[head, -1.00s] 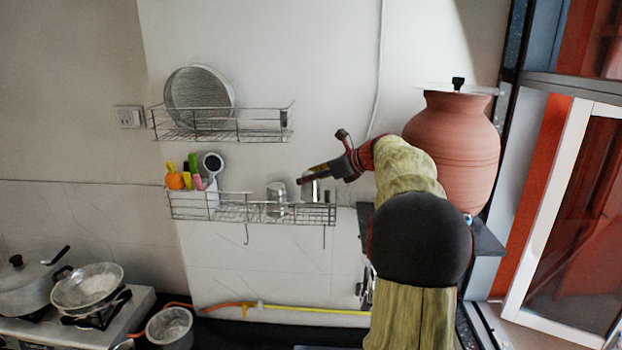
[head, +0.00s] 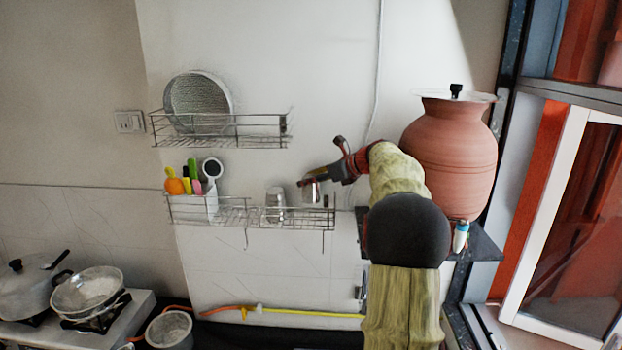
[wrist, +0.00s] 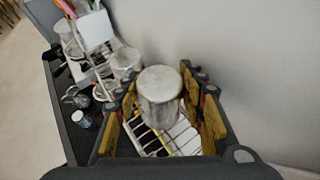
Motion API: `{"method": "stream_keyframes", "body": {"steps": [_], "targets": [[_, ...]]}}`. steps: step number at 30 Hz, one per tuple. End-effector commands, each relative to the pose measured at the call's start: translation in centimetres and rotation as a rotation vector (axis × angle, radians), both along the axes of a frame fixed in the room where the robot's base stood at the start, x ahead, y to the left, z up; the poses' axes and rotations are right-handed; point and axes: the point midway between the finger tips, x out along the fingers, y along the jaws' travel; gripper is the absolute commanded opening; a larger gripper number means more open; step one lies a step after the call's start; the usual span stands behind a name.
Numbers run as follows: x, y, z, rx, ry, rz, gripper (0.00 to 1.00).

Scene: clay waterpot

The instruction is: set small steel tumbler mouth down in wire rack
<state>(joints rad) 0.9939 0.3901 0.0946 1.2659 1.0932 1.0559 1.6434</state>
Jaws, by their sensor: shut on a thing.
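The small steel tumbler (head: 311,192) is held by my gripper (head: 310,181) above the right end of the lower wire rack (head: 247,222). In the wrist view the tumbler (wrist: 160,92) sits between the two yellow-padded fingers (wrist: 165,110), with a flat, closed-looking end toward the camera. Its far end is hidden. In the head view it looks upright and close to the rack's top rail; I cannot tell whether it touches. Rack wires show beneath it in the wrist view.
Another steel tumbler (head: 275,202) stands in the rack just left of the held one. A white utensil holder (head: 205,207) is at the rack's left end. A clay pot (head: 450,155) stands on a shelf at right. An upper rack (head: 220,131) holds a round metal plate.

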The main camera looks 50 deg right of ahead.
Motion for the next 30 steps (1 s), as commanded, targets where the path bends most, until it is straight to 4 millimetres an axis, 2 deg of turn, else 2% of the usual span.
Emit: {"method": "stream_keyframes", "body": {"steps": [30], "targets": [[0.0,0.0,-6.2,-0.001,-0.001,0.000,0.15]]}}
